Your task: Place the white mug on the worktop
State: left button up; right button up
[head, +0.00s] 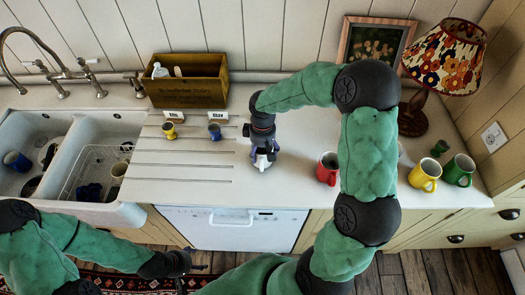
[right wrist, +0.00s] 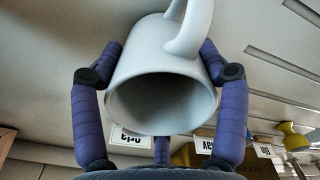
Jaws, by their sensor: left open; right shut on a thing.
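The white mug (head: 262,163) is mostly hidden under my right gripper (head: 263,153) in the head view. In the right wrist view the white mug (right wrist: 160,85) fills the middle, its open mouth facing the camera and its handle at the top. The purple fingers of my right gripper (right wrist: 160,75) are shut on it from both sides. It is low over the pale worktop (head: 290,188), right of the drainer grooves; I cannot tell whether it touches. My left gripper (head: 193,277) is open and empty, low in front of the cabinets.
A red mug (head: 326,170) stands right of the white mug, beside my right arm. Yellow (head: 424,174) and green (head: 459,170) mugs stand farther right. Small cups and cards sit before a wooden box (head: 188,83). The sink (head: 70,160) is left. Worktop around the gripper is clear.

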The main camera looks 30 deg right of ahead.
jog(key=o, duration=1)
jog(key=shift+f, duration=0.15)
jog(key=o, duration=0.4)
jog(key=shift+r, duration=0.2)
jog(key=shift+r, duration=0.3)
notch_tip(320, 180, up, 12)
jog(key=p, duration=0.2)
jog(key=shift+f, duration=0.25)
